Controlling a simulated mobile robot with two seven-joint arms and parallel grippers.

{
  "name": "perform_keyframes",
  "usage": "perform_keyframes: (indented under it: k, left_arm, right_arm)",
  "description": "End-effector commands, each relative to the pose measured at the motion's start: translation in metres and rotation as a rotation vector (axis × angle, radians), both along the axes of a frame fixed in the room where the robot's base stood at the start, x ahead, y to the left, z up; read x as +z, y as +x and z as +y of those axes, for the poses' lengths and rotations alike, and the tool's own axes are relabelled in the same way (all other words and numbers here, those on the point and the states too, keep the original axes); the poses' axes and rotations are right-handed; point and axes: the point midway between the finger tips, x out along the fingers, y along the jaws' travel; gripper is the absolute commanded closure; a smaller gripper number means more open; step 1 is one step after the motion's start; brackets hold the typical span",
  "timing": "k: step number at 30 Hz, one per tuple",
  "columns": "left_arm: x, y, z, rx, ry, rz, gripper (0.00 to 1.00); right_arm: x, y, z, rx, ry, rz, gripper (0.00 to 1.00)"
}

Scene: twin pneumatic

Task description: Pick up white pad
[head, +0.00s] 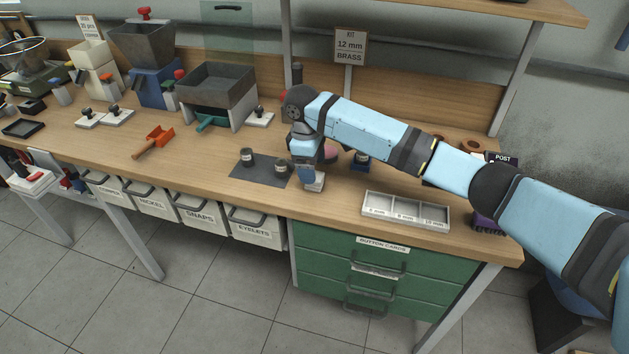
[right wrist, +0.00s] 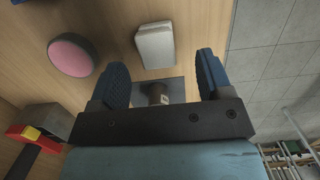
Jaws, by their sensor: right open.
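The white pad (head: 315,186) is a small pale block with rounded edges on the wooden bench, right of a dark mat (head: 246,173). In the right wrist view the white pad (right wrist: 155,45) lies beyond the fingertips, in line with the gap between them. My right gripper (head: 306,168) points down over the pad and partly hides it in the head view. In the right wrist view the right gripper (right wrist: 162,65) has its blue fingers wide apart with nothing held. I cannot tell the exact height above the pad. My left gripper is not in view.
A pink round pad (right wrist: 71,55) lies beside the white pad. A sectioned tray (head: 405,211) is to the right. The front bench edge is near.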

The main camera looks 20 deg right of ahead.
Motion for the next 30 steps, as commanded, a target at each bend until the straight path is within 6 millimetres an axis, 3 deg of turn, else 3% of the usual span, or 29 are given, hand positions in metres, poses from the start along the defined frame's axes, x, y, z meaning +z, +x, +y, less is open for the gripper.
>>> perform_keyframes:
  k: [9, 16, 23, 30]
  left_arm:
    - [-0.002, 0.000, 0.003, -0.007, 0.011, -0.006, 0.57]
    - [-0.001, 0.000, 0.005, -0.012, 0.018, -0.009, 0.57]
    - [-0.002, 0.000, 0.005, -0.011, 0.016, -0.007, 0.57]
    - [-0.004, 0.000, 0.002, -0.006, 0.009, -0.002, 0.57]
  right_arm:
    - [-0.044, 0.000, -0.007, -0.001, 0.000, 0.001, 0.28]
    - [-0.046, 0.000, -0.007, 0.000, 0.000, 0.000, 0.28]
    - [-0.046, 0.000, -0.007, 0.000, 0.000, 0.000, 0.78]
    - [-0.046, 0.000, -0.006, 0.000, 0.000, 0.000, 0.81]
